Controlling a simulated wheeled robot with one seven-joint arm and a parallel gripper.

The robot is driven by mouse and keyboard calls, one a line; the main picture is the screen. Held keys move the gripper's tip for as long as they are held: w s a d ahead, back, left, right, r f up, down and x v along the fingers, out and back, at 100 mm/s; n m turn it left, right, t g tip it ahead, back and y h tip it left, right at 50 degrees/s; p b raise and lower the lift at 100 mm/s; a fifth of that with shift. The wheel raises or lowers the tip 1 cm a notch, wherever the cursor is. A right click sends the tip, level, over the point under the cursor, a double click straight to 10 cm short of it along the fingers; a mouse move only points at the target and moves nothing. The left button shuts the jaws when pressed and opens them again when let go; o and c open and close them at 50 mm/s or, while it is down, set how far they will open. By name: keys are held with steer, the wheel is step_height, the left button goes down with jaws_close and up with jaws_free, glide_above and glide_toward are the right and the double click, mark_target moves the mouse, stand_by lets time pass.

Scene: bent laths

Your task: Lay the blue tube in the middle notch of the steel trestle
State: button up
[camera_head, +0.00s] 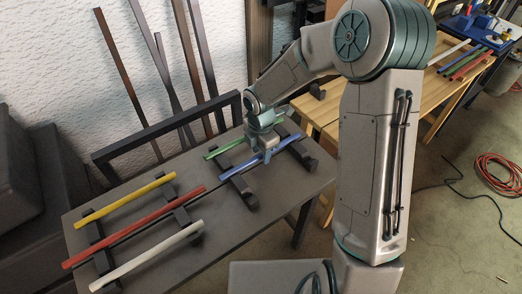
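The blue tube (284,147) lies slantwise over the right pair of dark notched bars, on their near side. My gripper (264,157) is down at the tube's middle, with its fingers at the tube. The fingers are small and partly hidden, so I cannot tell whether they are closed on it. A green tube (230,147) lies parallel behind it on the same bars (240,191). The left pair of dark bars (184,219) bears a yellow tube, a red tube and a white tube. I cannot tell which pair is the steel trestle, and the notches are too small to make out.
A dark frame (165,128) stands behind. Long laths (122,70) lean on the wall. A wooden bench (455,95) stands right.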

mark_target(261, 154)
step_height(261, 154, up, 12)
steer(key=p, duration=0.2)
steer(key=s+d+r+m+t, duration=0.1)
steer(key=s+d+r+m, duration=0.3)
steer(key=s+m, duration=0.5)
steer(key=s+d+r+m+t, duration=0.1)
steer(key=s+d+r+m, duration=0.3)
steer(key=s+d+m, duration=0.5)
steer(key=m, duration=0.7)
steer(key=shift+s+d+r+t, duration=0.15)
steer(key=shift+s+d+t, duration=0.15)
steer(key=p+v, duration=0.3)
steer(key=shift+w+r, duration=0.35)
steer(key=shift+r, duration=0.05)
steer(key=shift+d, duration=0.1)
